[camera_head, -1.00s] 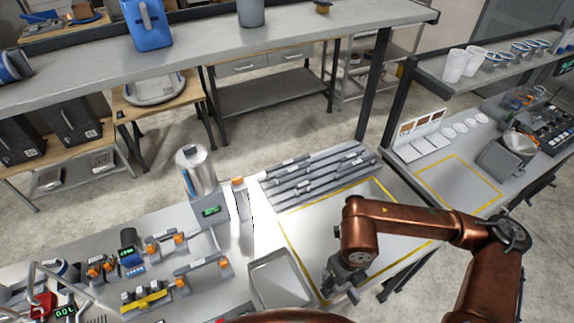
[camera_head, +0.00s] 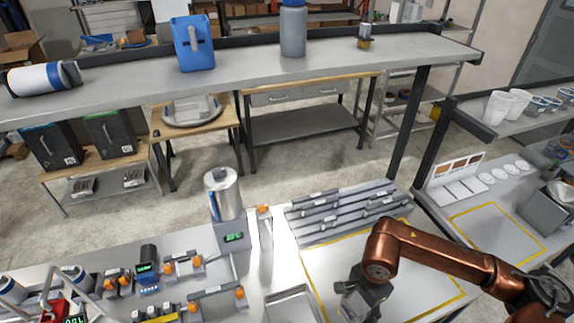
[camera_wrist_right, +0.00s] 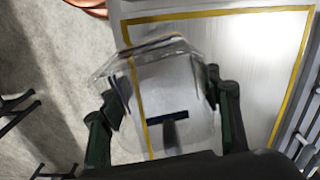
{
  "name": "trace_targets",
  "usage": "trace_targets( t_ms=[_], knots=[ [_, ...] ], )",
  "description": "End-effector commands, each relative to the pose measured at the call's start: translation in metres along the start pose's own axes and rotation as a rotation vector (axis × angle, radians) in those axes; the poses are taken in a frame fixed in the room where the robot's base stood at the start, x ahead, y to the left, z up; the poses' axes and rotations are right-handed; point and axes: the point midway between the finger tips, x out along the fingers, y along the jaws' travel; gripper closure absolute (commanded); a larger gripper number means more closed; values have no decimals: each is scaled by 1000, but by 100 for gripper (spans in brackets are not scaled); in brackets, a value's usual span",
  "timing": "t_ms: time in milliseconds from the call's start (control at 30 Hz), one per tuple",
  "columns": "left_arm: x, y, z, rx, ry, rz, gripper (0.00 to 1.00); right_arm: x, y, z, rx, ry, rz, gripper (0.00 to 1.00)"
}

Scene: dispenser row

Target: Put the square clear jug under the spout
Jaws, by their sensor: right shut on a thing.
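The square clear jug (camera_wrist_right: 165,95) shows in the right wrist view as a see-through vessel with a faceted rim, between my two fingers. My right gripper (camera_wrist_right: 168,122) is shut on it. In the head view my right gripper (camera_head: 362,292) is over the yellow-outlined area of the bench, and the jug is hard to make out there. A metal cylinder dispenser (camera_head: 222,195) on a grey base with a green display stands to the left, apart from the gripper. I cannot clearly make out its spout. My left gripper is not in view.
An orange-topped post (camera_head: 264,225) stands beside the dispenser. A shallow metal tray (camera_head: 292,305) lies left of my right gripper. Grey slotted racks (camera_head: 345,210) lie behind the yellow outline (camera_head: 455,302). Small fixtures with orange parts (camera_head: 183,262) crowd the bench's left.

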Motion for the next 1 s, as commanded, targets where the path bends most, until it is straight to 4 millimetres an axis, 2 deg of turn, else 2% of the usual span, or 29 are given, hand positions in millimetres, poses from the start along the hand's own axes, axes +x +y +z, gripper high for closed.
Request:
trace_targets(
  t_ms=[300, 500, 700, 1000],
  knots=[
    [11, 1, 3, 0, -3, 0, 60, 8, -20, -17, -578, -1, -1, 68],
    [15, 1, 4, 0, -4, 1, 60, 10, -30, -25, -885, -1, -3, 68],
    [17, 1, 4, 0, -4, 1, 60, 11, -34, -30, -1049, -1, -5, 68],
    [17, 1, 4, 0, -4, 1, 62, 11, -35, -31, -1084, 0, -5, 68]
  ],
)
